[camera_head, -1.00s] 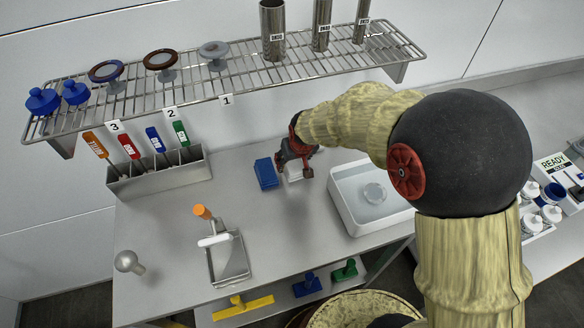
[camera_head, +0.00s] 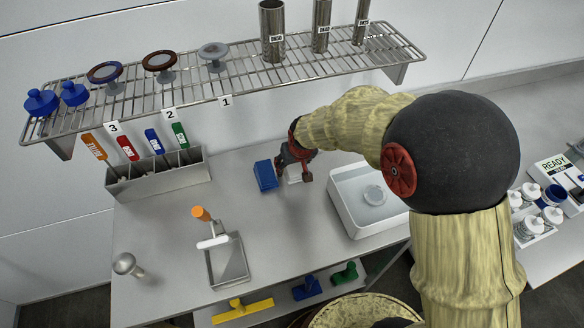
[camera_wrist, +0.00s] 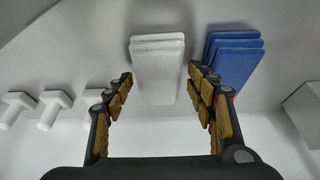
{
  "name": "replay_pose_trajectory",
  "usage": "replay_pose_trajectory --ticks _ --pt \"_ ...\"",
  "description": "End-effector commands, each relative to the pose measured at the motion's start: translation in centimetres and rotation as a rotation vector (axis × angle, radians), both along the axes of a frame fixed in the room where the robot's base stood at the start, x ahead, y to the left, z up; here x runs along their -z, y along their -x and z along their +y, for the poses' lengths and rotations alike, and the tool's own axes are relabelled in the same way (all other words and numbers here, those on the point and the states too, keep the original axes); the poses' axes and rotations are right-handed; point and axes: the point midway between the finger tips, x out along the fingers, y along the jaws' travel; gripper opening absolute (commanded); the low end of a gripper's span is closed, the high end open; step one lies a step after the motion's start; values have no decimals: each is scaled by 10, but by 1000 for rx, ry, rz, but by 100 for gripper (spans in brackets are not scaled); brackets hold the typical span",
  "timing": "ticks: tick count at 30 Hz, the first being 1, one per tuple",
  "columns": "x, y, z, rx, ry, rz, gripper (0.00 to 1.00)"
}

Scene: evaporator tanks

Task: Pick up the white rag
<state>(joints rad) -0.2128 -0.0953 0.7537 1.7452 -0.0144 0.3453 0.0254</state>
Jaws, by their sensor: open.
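A white rag (camera_wrist: 157,72) lies as a folded stack on the grey table, between the open fingers of my gripper (camera_wrist: 160,95) in the wrist view. Its far end reaches beyond the fingertips. The right finger lies between the white rag and a stack of blue rags (camera_wrist: 234,58). In the head view my gripper (camera_head: 293,170) is down near the table, and the white rag (camera_head: 294,174) is partly hidden by it. The blue rags (camera_head: 265,175) lie just to its left. I cannot tell whether the fingers touch the white rag.
A white basin (camera_head: 350,210) stands to the right of my gripper. A metal holder (camera_head: 160,180) with colored-handled tools is at the left, below a wire shelf (camera_head: 200,90). A dustpan-like metal tray (camera_head: 228,265) lies in front. The table between is clear.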

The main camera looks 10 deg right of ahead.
Motion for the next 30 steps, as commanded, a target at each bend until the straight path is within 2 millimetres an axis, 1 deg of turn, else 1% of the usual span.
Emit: replay_pose_trajectory --ticks 4,22,30 --pt "0 0 0 0 0 0 55" --pt "0 0 0 0 0 0 21" --pt "-2 0 0 0 0 -1 20"
